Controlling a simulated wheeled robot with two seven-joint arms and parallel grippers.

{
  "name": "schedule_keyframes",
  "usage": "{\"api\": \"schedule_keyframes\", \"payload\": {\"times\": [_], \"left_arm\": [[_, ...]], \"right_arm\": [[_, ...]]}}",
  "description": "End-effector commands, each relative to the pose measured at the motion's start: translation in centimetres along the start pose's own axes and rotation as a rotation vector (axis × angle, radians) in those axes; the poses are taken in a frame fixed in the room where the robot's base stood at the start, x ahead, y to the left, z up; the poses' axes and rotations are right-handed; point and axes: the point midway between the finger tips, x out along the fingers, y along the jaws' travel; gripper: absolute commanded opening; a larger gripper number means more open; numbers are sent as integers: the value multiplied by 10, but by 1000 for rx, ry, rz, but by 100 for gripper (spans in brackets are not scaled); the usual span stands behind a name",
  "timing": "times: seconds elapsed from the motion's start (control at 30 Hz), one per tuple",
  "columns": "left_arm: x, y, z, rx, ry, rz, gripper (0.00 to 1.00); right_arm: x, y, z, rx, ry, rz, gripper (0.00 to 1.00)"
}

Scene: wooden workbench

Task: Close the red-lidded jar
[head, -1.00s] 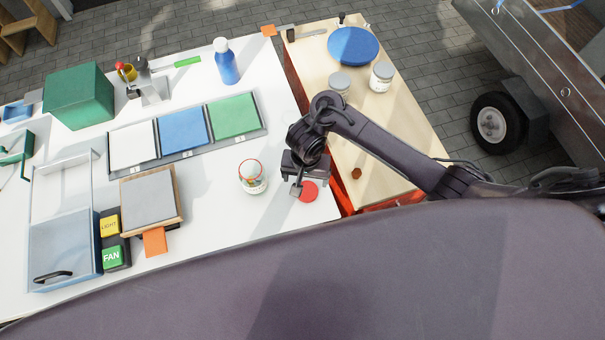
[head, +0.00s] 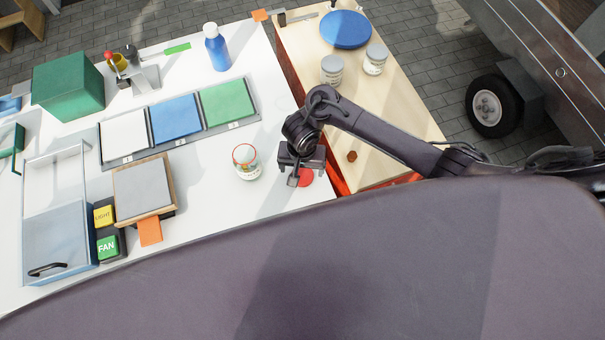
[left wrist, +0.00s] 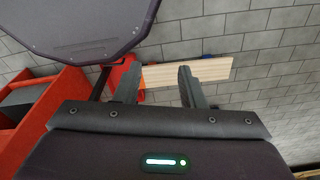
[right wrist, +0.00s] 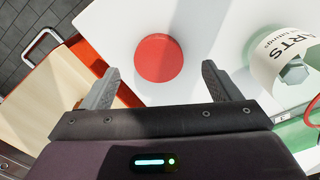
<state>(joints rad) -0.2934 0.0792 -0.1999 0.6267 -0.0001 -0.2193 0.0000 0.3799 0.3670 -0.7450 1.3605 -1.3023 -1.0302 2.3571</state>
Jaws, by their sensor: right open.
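The open jar (head: 247,168) stands upright on the white bench top, with a red ring at its mouth and a pale label. It also shows at the right of the right wrist view (right wrist: 282,62), with grey hardware inside. The round red lid (head: 306,179) lies flat on the bench to the jar's right, partly hidden by my right gripper. My right gripper (head: 298,176) is open above the lid; in the right wrist view the lid (right wrist: 158,58) shows whole, beyond and between the fingertips. My left gripper (left wrist: 157,78) is open and empty, away from the jar.
Grey-lidded jars (head: 332,70) and a blue disc (head: 346,29) stand on the wooden side top. A tray of coloured panels (head: 176,118), a blue bottle (head: 217,47) and a framed grey plate (head: 143,185) occupy the bench. White surface around the jar is clear.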

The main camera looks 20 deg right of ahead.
Motion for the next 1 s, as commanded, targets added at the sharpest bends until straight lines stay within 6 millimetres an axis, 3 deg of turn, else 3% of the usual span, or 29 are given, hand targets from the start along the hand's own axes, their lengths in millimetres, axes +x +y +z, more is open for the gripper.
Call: {"api": "schedule_keyframes", "payload": {"times": [0.1,0.23,0.63,1.0], "left_arm": [[10,1,10,0,-13,1,36],[13,2,14,0,-19,2,36],[13,2,13,0,-18,2,36],[13,1,10,1,-13,1,36]], "right_arm": [[23,4,-5,1,1,4,83],[36,2,-4,0,0,2,83],[39,2,-4,0,0,1,83],[39,2,-4,0,0,1,36]]}}
